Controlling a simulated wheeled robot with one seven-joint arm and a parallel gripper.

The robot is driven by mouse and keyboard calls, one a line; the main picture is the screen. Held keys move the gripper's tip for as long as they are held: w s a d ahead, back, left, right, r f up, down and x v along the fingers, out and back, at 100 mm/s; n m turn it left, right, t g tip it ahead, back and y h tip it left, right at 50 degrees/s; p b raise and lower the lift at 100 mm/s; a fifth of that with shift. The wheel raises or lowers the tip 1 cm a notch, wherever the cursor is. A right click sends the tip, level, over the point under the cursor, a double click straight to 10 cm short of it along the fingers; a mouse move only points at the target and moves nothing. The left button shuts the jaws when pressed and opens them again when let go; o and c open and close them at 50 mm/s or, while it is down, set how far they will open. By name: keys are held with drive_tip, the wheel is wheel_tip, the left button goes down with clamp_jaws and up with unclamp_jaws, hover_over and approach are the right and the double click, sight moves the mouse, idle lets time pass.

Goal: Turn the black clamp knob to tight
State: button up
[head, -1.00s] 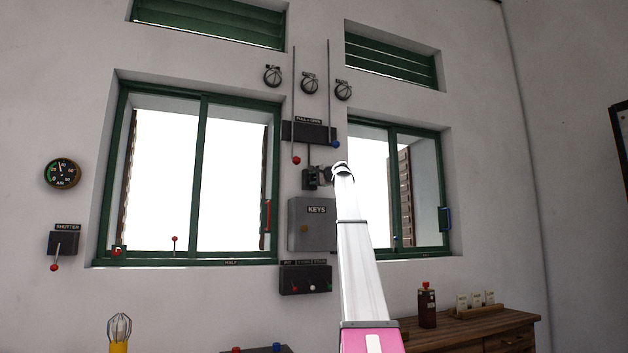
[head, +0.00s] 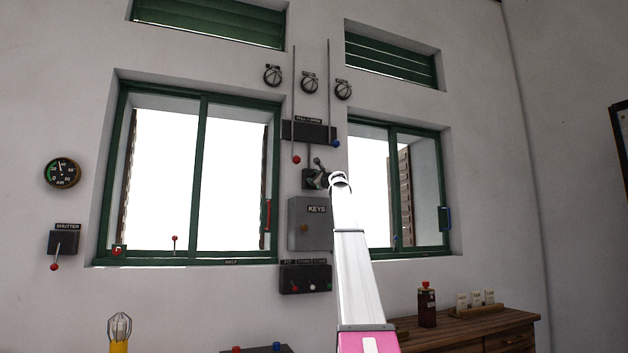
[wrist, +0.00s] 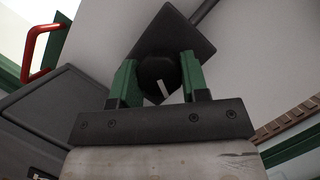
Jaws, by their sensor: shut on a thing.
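The black clamp knob (wrist: 159,72) is in the wrist view, round and dark with a pale pointer mark on its face. It sits on a dark square plate (wrist: 190,38) on the wall, which looks tilted in this view. My gripper (wrist: 157,80) has its two green fingers on either side of the knob and is shut on it. In the head view my gripper (head: 319,178) is at the dark mount between the two windows, above the keys box. The knob itself is largely hidden there by my gripper.
The grey KEYS box (head: 311,222) is just below my gripper. A black panel (head: 309,132) with red and blue ball pulls hangs just above. A switch box (head: 305,278) is lower down. Green-framed windows (head: 203,190) stand on both sides.

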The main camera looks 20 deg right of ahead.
drive_tip(key=shift+f+m, duration=0.1)
drive_tip(key=shift+m, duration=0.3)
drive_tip(key=o, duration=0.9)
drive_tip(key=shift+s, duration=0.1)
drive_tip(key=v, duration=1)
drive_tip(key=shift+s+d+f, duration=0.15)
drive_tip(key=shift+s, duration=0.15)
drive_tip(key=shift+s, duration=0.1)
